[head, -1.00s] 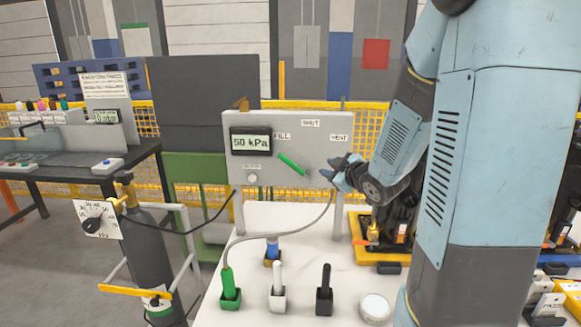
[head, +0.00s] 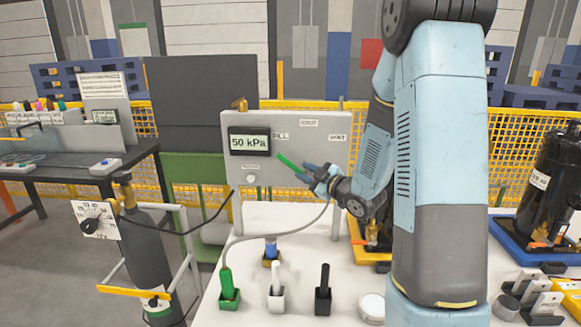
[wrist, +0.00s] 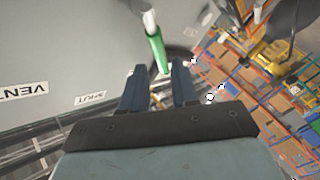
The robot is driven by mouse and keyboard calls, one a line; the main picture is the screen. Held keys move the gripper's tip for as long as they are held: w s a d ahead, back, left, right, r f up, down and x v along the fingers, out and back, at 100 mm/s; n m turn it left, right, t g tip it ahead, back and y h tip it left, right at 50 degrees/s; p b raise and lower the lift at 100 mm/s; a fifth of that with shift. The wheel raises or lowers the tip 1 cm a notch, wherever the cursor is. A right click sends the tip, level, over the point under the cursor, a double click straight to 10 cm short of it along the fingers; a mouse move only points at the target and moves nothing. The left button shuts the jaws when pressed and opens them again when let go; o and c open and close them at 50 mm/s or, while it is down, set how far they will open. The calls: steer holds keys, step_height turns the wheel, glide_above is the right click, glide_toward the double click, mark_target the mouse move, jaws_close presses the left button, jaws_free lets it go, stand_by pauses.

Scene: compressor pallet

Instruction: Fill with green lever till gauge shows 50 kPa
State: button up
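The grey panel (head: 300,125) stands upright behind the white table and carries FILL, SHUT and VENT labels. Its gauge (head: 250,141) reads 50 kPa. The green lever (head: 288,162) slants down to the right below the labels; it also shows in the wrist view (wrist: 157,48). My gripper (head: 309,172) is at the lever's lower right end. In the wrist view my two fingers (wrist: 158,76) are apart, with the green tip at or just ahead of the gap between them. I cannot tell whether they touch it.
Green (head: 229,288), white (head: 276,287) and black (head: 323,289) handled items stand in holders on the table, with a blue one (head: 271,250) behind. A hose runs from the green one toward the panel. A gas cylinder (head: 148,250) stands at left.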

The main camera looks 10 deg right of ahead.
mark_target(293, 167)
steer(key=x, duration=0.7)
steer(key=shift+w, duration=0.1)
steer(key=shift+c, duration=0.3)
jaws_close()
